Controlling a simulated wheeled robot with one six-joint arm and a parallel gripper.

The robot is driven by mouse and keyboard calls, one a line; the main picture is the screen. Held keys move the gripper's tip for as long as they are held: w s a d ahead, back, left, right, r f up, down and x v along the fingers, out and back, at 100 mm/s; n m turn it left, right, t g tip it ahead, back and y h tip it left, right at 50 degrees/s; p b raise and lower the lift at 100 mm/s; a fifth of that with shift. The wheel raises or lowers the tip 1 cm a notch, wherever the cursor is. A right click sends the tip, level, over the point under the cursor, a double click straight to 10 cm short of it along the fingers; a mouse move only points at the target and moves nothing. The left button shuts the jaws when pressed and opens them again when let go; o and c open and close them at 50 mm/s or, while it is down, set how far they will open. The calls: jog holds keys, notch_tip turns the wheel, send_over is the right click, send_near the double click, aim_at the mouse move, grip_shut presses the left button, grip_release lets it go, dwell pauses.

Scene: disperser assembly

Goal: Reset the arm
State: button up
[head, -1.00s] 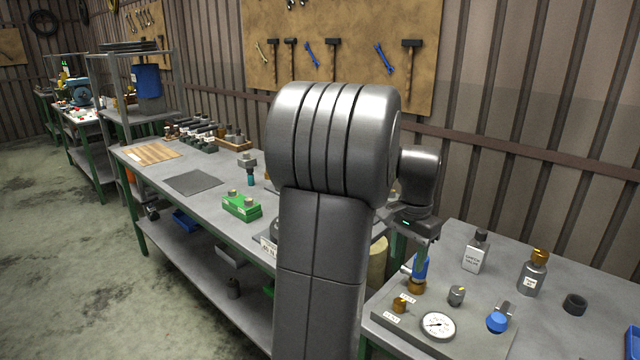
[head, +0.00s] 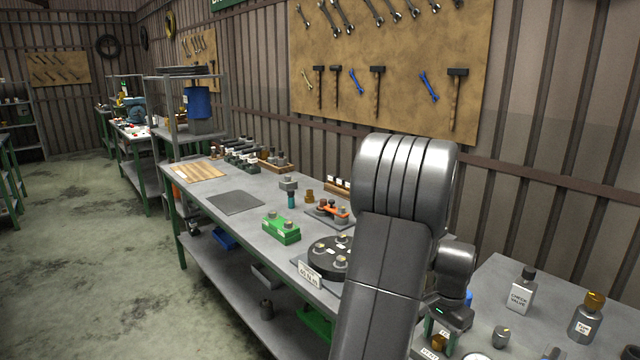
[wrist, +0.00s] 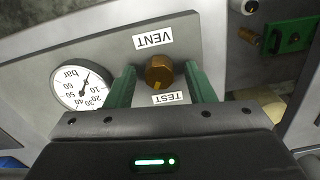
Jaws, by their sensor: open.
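My gripper (head: 441,334) is at the lower right of the head view, low over a grey panel on the right bench. In the wrist view its two green fingers (wrist: 159,66) are spread, one on each side of a brass knob (wrist: 159,72), with visible gaps. The knob sits between labels reading VENT (wrist: 167,40) and TEST (wrist: 168,98). Nothing is held. In the head view the brass knob (head: 438,343) shows partly below the fingers. My arm hides part of the benches behind it.
A pressure gauge (wrist: 80,88) is beside the left finger. A check valve bottle (head: 521,292) and a brass-topped bottle (head: 587,318) stand to the right. The left bench holds a green block (head: 281,231), a black round fixture (head: 330,255) and a grey mat (head: 235,203).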

jog(key=shift+r, duration=0.1)
notch_tip(320, 180, up, 14)
notch_tip(320, 180, down, 14)
jog(key=n, duration=0.9)
jog(key=shift+n, duration=0.4)
jog(key=n, duration=0.5)
jog(key=shift+b, duration=0.35)
jog(key=n, duration=0.5)
jog(key=shift+a, duration=0.1)
dwell(0.6)
